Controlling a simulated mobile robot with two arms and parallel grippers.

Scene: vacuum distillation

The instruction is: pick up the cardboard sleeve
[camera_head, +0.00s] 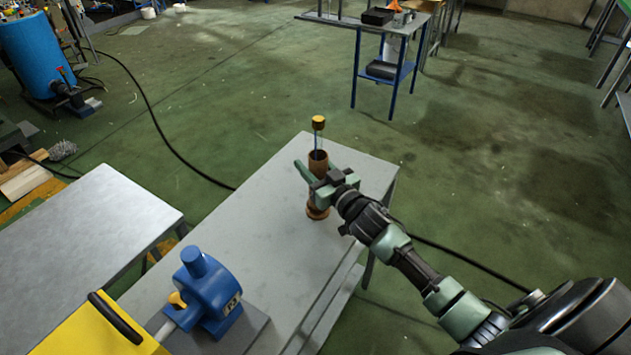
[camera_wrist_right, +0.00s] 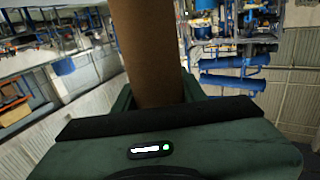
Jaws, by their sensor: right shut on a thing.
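The cardboard sleeve (camera_head: 318,158) is a brown upright tube near the far end of the grey table. Its top shows above my right gripper (camera_head: 313,177), which is shut around its upper part from the right side. A thin rod with a gold cap (camera_head: 318,122) stands up out of or behind the sleeve's top; I cannot tell which. A wider brown foot (camera_head: 317,212) shows below the gripper. In the right wrist view the sleeve (camera_wrist_right: 148,50) rises between the fingers of the gripper, whose tips are mostly hidden. My left gripper is out of view.
The grey table (camera_head: 265,215) is bare around the sleeve. A blue pump-like device (camera_head: 210,290) stands at its near end, beside a yellow body with a black handle (camera_head: 115,318). Another grey table (camera_head: 90,235) is at left. A cart (camera_head: 385,45) stands behind across open floor.

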